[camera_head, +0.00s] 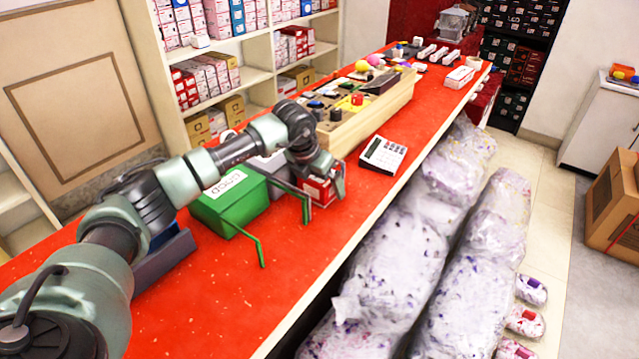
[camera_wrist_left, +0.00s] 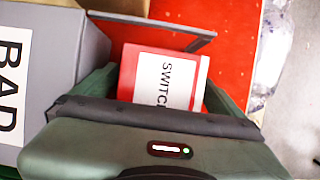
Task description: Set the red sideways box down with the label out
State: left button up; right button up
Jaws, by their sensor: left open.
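The red box (camera_head: 318,191) is on the red table beside the bins, under my left gripper (camera_head: 322,180). In the left wrist view the red box (camera_wrist_left: 160,78) shows a white label reading "SWITCH", with its letters running sideways. The jaws of my left gripper (camera_wrist_left: 160,95) are open, with one finger on each side of the box. I cannot tell whether the fingers touch it. The palm hides the near part of the box in the wrist view. My right gripper is not in view.
A wooden organizer (camera_head: 385,105) stands behind. The front table top (camera_head: 215,300) is clear.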

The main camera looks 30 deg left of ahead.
pick_arm(q)
jog(key=shift+r, duration=0.1)
jog(key=c, duration=1.6)
